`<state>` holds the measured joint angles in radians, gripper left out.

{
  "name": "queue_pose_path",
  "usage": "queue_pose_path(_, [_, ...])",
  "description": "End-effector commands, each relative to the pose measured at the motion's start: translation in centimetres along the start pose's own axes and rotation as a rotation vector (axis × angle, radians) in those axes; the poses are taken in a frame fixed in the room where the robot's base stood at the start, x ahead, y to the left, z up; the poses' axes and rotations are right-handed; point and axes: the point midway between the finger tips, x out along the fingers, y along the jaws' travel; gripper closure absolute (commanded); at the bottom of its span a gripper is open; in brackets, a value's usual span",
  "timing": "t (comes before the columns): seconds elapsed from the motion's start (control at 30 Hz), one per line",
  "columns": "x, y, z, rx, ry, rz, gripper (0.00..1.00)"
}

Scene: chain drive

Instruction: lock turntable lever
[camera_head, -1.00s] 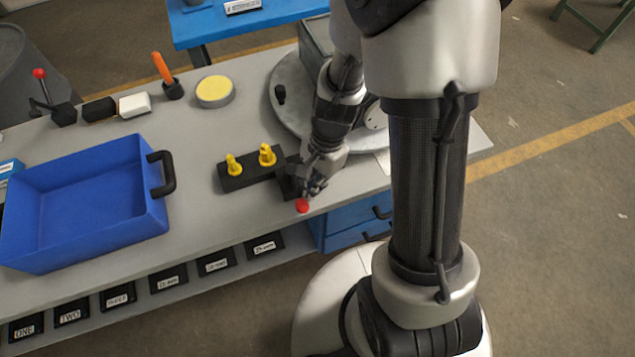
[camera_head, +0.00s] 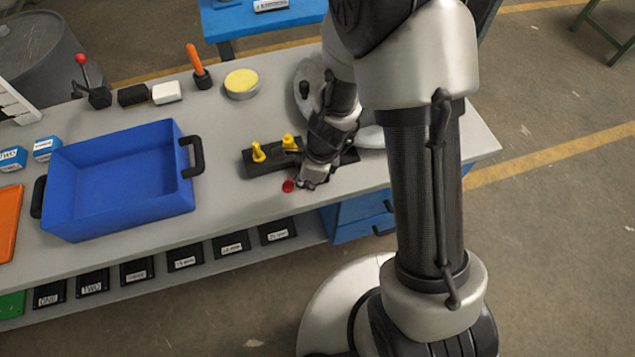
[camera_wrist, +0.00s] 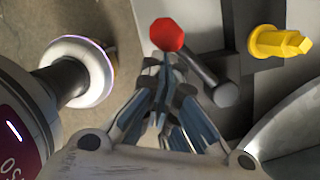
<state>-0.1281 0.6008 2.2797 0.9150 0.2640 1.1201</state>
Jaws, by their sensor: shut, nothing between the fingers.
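The lever has a red knob (camera_head: 288,186) near the front edge of the bench, in front of the black block with yellow pegs. In the wrist view the red knob (camera_wrist: 167,34) sits on a dark lever shaft (camera_wrist: 207,75). My gripper (camera_head: 308,186) is low over the bench just right of the knob. In the wrist view its fingertips (camera_wrist: 164,58) are together, empty, beside the knob; whether they touch it I cannot tell. The round grey turntable (camera_head: 303,72) lies behind, largely hidden by my arm. The lever's pivot is hidden in the head view.
The black block holds yellow pegs (camera_head: 258,152) close left of my gripper. A blue bin (camera_head: 120,185) stands further left. A second red-knobbed lever (camera_head: 82,60), an orange-handled tool (camera_head: 195,62) and a yellow-topped disc (camera_head: 241,82) line the back. Bench between bin and block is clear.

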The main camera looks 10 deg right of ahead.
Motion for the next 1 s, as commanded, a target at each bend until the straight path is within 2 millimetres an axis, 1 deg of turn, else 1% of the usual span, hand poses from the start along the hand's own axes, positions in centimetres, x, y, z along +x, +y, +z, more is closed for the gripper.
queue_pose_path(0.2, [0.3,-0.2,1.7,0.193,0.000,-0.046,1.00])
queue_pose_path(0.53, [0.7,-0.9,3.5,0.434,0.000,-0.102,1.00])
queue_pose_path(0.7, [0.8,-1.3,4.0,0.444,-0.001,-0.105,1.00])
queue_pose_path(1.0, [1.0,-1.6,4.3,0.441,0.000,-0.104,1.00])
